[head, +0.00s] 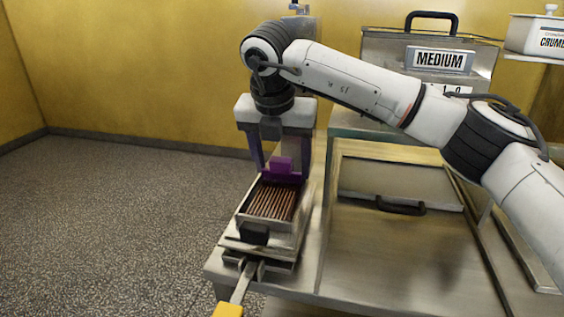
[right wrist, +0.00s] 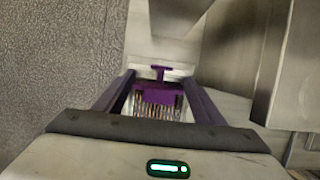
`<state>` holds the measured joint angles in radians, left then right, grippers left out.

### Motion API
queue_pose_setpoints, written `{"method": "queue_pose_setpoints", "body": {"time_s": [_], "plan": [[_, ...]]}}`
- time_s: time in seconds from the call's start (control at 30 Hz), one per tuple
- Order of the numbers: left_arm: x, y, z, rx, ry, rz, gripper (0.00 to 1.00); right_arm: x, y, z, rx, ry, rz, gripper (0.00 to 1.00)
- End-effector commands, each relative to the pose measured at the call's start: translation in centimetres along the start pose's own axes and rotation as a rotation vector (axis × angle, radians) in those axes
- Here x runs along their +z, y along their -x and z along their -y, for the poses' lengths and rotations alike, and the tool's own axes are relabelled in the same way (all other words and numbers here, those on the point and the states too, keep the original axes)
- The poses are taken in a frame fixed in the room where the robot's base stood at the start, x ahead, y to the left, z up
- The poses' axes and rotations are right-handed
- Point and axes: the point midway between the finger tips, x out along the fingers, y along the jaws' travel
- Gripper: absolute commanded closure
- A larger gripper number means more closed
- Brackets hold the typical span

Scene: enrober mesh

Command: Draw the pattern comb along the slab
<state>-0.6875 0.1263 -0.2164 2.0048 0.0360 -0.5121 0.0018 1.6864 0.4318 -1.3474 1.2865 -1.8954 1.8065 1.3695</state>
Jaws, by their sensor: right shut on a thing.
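The pattern comb (head: 282,168) is purple and sits at the far end of the slab. My right gripper (head: 281,176) reaches down over it and is shut on it. In the right wrist view the comb (right wrist: 160,88) lies between the two purple fingers (right wrist: 158,78). The brown slab (head: 271,204) lies in a metal tray (head: 267,226) and carries lengthwise grooves over its visible surface. The wrist view shows striped lines beside the comb; whether the teeth touch the slab is hard to tell. My left gripper is not in view.
A black knob (head: 254,234) is on the tray's front. A yellow-handled tool (head: 229,309) juts out below it. A steel worktop (head: 410,260) with a black-handled lid (head: 400,207) lies right. A box labelled MEDIUM (head: 440,60) stands behind. Open floor lies left.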

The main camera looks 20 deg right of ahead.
Motion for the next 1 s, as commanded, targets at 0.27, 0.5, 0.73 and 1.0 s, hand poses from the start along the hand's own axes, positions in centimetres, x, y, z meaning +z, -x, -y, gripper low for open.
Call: {"method": "queue_pose_setpoints", "body": {"time_s": [0.27,0.5,0.73,1.0], "plan": [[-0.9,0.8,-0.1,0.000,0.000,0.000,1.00,0.6,1.7,0.0,0.002,0.000,0.001,0.56],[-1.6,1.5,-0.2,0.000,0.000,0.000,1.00,1.1,3.0,0.0,0.002,-0.001,0.001,0.56],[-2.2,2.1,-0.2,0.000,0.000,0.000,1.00,1.6,4.3,0.0,0.001,-0.001,0.001,0.56],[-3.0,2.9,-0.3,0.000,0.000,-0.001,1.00,2.1,5.9,0.0,0.001,0.000,0.001,0.56]]}}
